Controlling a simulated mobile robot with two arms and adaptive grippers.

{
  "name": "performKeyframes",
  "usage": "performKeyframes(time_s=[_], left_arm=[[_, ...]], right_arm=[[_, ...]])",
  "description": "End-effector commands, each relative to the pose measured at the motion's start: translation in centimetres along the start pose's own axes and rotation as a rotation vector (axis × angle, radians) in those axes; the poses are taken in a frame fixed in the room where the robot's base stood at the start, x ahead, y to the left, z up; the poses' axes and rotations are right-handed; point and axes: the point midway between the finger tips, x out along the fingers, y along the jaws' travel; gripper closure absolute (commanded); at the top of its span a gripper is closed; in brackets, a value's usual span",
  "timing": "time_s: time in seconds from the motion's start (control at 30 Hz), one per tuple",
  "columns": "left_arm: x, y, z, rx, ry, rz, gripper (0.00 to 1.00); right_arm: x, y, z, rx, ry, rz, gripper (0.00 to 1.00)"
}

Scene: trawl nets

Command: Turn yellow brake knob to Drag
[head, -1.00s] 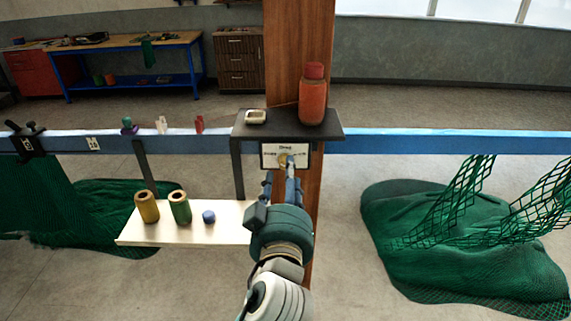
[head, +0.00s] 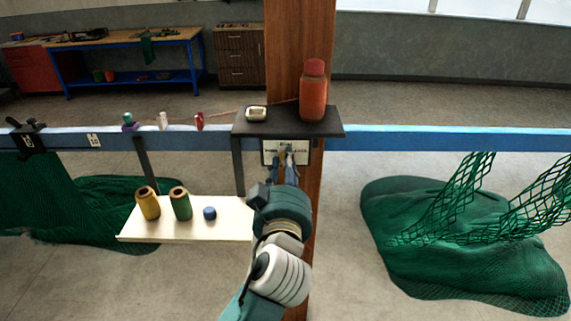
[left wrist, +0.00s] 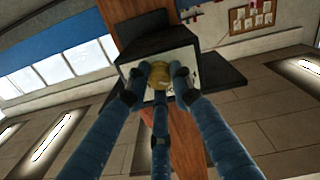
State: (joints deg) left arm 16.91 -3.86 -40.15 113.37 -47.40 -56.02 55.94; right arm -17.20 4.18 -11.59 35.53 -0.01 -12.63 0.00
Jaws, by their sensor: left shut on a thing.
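The yellow brake knob (left wrist: 159,72) shows in the left wrist view between my fingers, on the front of a dark box with a pale face. My left gripper (left wrist: 161,74) is shut on the knob. In the head view my left gripper (head: 286,160) reaches up to the white label plate (head: 269,157) on the wooden post (head: 301,205). It covers the middle of the plate and hides the knob there. The plate's words and the knob's pointing direction cannot be read. My right gripper is in neither view.
A black shelf (head: 281,127) above the plate bears a red bottle (head: 313,92) and a small pale device (head: 256,114). A blue rail (head: 440,139) runs across. A white board (head: 223,232) at lower left bears two spools and a blue cap. Green nets (head: 455,245) hang both sides.

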Motion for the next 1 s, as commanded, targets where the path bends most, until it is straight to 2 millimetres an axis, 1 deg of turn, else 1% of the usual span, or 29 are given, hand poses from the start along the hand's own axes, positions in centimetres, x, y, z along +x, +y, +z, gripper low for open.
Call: performKeyframes(time_s=[0.17, 0.37, 0.63, 1.0], left_arm=[[0.0, 0.0, -0.1, 0.026, 0.001, 0.0, 1.0], [0.0, 0.1, -0.3, 0.121, -0.001, -0.001, 1.0], [0.0, 0.1, -0.4, 0.352, -0.006, -0.003, 1.0], [0.0, 0.2, -0.5, 0.696, -0.014, -0.005, 1.0]], right_arm=[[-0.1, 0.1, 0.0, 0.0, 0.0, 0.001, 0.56], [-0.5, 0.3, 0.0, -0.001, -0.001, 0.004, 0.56], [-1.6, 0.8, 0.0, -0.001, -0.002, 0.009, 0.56], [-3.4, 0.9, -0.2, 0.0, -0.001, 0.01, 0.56]])
